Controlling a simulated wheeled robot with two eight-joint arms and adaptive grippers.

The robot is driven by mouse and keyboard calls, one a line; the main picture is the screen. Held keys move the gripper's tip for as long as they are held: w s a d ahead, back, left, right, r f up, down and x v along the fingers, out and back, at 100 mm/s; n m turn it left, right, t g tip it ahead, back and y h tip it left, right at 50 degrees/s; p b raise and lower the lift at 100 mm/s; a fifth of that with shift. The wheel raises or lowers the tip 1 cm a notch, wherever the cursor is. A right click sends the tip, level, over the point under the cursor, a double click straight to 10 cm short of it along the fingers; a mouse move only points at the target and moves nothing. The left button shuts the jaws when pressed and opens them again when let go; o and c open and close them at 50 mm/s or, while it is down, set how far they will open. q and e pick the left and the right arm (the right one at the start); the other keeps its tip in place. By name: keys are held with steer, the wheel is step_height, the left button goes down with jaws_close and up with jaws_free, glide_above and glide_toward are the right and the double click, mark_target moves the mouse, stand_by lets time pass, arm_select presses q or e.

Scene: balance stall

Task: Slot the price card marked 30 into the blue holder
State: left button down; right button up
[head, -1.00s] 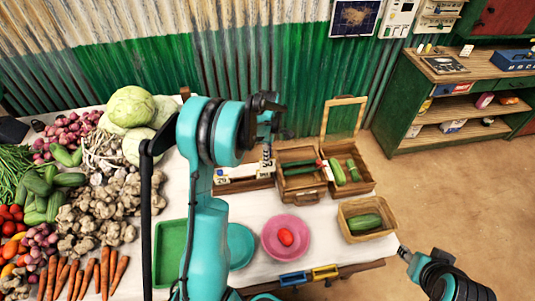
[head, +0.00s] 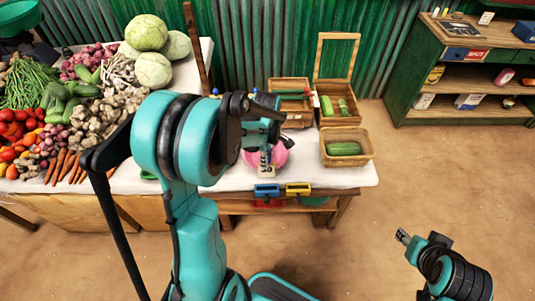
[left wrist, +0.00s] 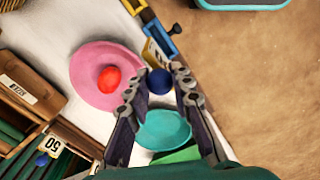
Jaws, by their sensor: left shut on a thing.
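My left gripper (head: 266,148) is shut on a price card (head: 265,166) by its blue round knob (left wrist: 160,82). The card hangs below the fingers, in front of the pink plate; its number cannot be read. In the left wrist view the card (left wrist: 154,54) is partly hidden behind the knob. The blue holder (head: 266,190) is on the table's front edge, just below the card in the head view; I see a gap between them. It also shows in the left wrist view (left wrist: 168,28). My right gripper (head: 402,237) is off to the right, away from the table; its fingers are too small to judge.
A yellow holder (head: 298,189) is right of the blue one. A card marked 50 (left wrist: 53,145) stands by the crates. A wicker basket (head: 366,151) is at the table's right end. Open floor lies in front.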

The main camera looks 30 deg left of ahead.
mark_target(267, 174)
arm_select(q)
steer(key=shift+s+d+f, duration=0.1)
steer(key=shift+s+f, duration=0.1)
steer(key=shift+f, duration=0.35)
steer(key=shift+f+b, duration=2.25)
steer(key=shift+f, duration=0.35)
steer(key=shift+f, duration=0.2)
steer(key=shift+f+b, duration=1.3)
steer(key=shift+b, duration=0.05)
